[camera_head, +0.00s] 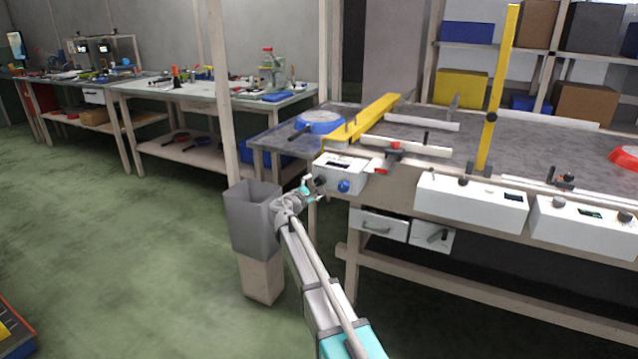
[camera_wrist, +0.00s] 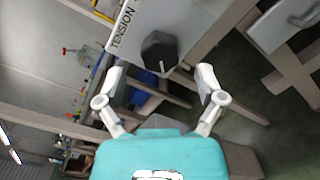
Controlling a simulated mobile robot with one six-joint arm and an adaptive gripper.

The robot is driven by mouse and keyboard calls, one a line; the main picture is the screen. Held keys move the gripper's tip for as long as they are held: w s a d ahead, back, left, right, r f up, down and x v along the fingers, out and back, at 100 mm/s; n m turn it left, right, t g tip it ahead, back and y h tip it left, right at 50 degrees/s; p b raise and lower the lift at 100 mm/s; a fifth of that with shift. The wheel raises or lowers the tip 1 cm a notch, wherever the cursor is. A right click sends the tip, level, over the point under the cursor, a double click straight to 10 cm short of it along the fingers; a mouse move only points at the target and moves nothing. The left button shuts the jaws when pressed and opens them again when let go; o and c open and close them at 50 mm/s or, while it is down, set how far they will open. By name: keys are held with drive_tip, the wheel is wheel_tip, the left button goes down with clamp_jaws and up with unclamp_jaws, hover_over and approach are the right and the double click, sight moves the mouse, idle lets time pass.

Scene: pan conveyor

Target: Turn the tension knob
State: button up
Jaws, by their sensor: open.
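The tension knob (camera_wrist: 160,51) is black and faceted, with a pale pointer line, on a white control box (camera_wrist: 185,18) beside the printed word TENSION. In the head view the white control box (camera_head: 343,170) sits at the near left corner of the conveyor bench, and a dark knob (camera_head: 320,182) shows at its left end, close to my gripper (camera_head: 312,188). In the wrist view my gripper (camera_wrist: 161,74) is open and empty. Its fingertips are spread either side of the knob's lower end; I cannot tell if they touch it.
A blue knob (camera_head: 344,186) is on the same box, right of the dark one. A grey bin (camera_head: 256,225) stands close to my wrist on the left. A blue pan (camera_head: 319,122) lies on the bench.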

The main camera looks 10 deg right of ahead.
sight(319, 183)
drive_tip(key=shift+x, duration=1.9)
drive_tip(key=c, duration=1.1)
drive_tip(key=shift+c, duration=0.2)
drive_tip(key=shift+m, duration=2.9)
drive_tip(key=shift+d, duration=0.1)
